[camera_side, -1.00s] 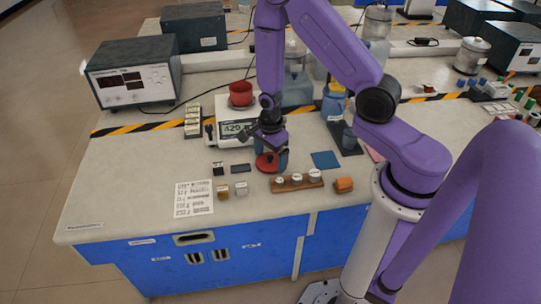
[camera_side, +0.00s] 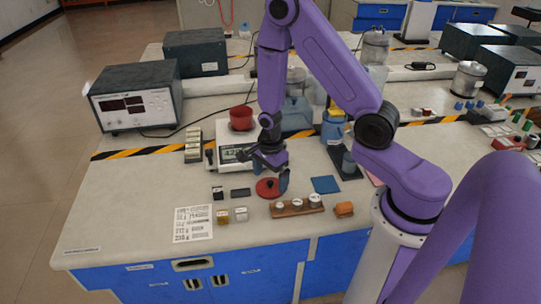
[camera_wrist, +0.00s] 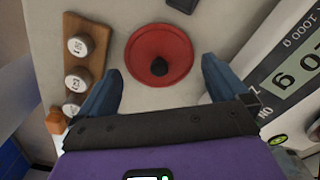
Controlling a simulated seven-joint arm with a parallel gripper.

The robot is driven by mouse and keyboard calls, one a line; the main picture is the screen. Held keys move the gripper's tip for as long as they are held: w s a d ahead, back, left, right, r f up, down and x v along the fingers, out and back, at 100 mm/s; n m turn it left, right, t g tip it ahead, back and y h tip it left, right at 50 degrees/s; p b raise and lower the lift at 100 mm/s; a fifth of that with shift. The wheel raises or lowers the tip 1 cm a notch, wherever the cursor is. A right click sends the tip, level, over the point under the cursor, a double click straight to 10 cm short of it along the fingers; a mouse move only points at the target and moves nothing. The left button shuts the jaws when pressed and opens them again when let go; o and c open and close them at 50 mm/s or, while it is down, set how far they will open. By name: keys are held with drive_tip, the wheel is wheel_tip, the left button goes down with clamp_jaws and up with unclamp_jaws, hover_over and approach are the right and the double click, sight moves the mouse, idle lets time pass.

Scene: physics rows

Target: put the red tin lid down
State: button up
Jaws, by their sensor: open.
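The red tin lid (camera_side: 265,191), a round disc with a dark knob, lies flat on the bench top in front of the scale. In the wrist view the lid (camera_wrist: 145,42) shows whole, its knob between the fingertips. My gripper (camera_side: 271,176) is above the lid, with its fingers apart. In the wrist view the gripper (camera_wrist: 162,70) has one finger either side of the lid, and clear bench shows between lid and fingers.
A blue square (camera_side: 325,184) lies right.

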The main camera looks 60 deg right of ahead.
sight(270, 181)
drive_tip(key=s+a+r+n, duration=0.2)
drive_tip(key=r+n, duration=0.2)
drive_tip(key=r, duration=0.3)
drive_tip(key=s+a+r+n, duration=0.1)
drive_tip(key=a+r+n, duration=0.2)
drive_tip(key=r+n, duration=0.3)
drive_tip(key=s+a+r+n, duration=0.1)
drive_tip(key=s+r+n, duration=0.3)
drive_tip(key=s+n, duration=0.5)
drive_tip(key=s+a+r+n, duration=0.2)
drive_tip(key=s+r+n, duration=0.2)
drive_tip(key=s+n, duration=0.5)
drive_tip(key=n, duration=0.4)
drive_tip(key=shift+a+r+n, duration=0.15)
drive_tip(key=shift+r+n, duration=0.25)
